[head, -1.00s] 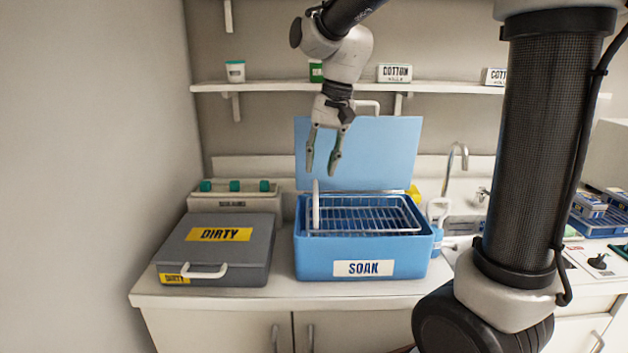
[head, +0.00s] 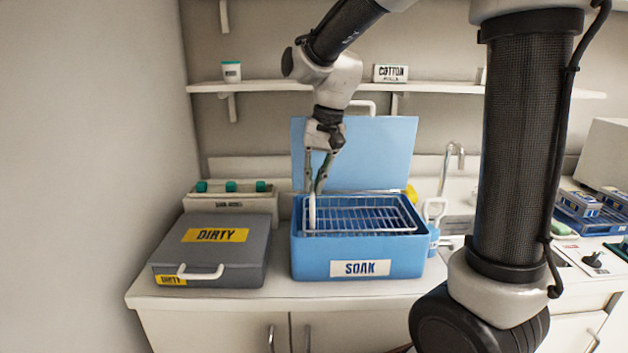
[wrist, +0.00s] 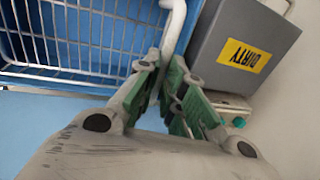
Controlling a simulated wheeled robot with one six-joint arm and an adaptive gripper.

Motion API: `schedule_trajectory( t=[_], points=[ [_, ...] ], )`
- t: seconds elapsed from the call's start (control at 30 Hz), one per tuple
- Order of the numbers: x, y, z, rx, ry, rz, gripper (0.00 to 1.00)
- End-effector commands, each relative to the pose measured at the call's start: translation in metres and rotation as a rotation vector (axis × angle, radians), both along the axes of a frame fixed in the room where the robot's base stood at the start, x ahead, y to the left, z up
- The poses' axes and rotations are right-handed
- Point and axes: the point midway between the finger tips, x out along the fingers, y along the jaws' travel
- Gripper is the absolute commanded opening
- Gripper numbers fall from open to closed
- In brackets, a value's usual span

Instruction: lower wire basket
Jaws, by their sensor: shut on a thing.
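The wire basket (head: 375,213) sits in the top of the open blue SOAK box (head: 310,266), its rim about level with the box edge. It has a white upright handle (head: 312,212) at its left end. My gripper (head: 315,190) points down over the left end of the box, its fingers shut on the top of this handle. In the wrist view the fingertips (wrist: 165,68) close around the white handle (wrist: 176,25), with the basket's wires (wrist: 80,35) to its left.
The blue lid (head: 360,150) stands open behind the box. A grey DIRTY case (head: 205,260) stands close on the left. A white jug (head: 434,225) and a sink tap (head: 452,165) are on the right. A shelf (head: 290,88) runs above.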

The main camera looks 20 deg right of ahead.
Motion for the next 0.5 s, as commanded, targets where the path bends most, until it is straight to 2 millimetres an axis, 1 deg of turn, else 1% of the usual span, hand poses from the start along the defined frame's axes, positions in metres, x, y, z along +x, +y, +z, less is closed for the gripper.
schedule_trajectory(
  t=[0.07, 0.13, 0.17, 0.3, 0.4, 0.5],
  points=[
    [0.000, 0.000, -0.001, 0.000, 0.000, 0.000, 0.00],
    [0.000, 0.000, -0.008, 0.000, 0.003, 0.001, 0.00],
    [0.000, 0.000, -0.014, -0.001, 0.005, 0.000, 0.00],
    [-0.001, 0.000, -0.046, -0.002, 0.006, 0.001, 0.00],
    [0.000, 0.000, -0.064, -0.001, 0.004, 0.001, 0.00],
    [0.000, 0.000, -0.075, 0.000, 0.002, 0.000, 0.00]
  ],
)
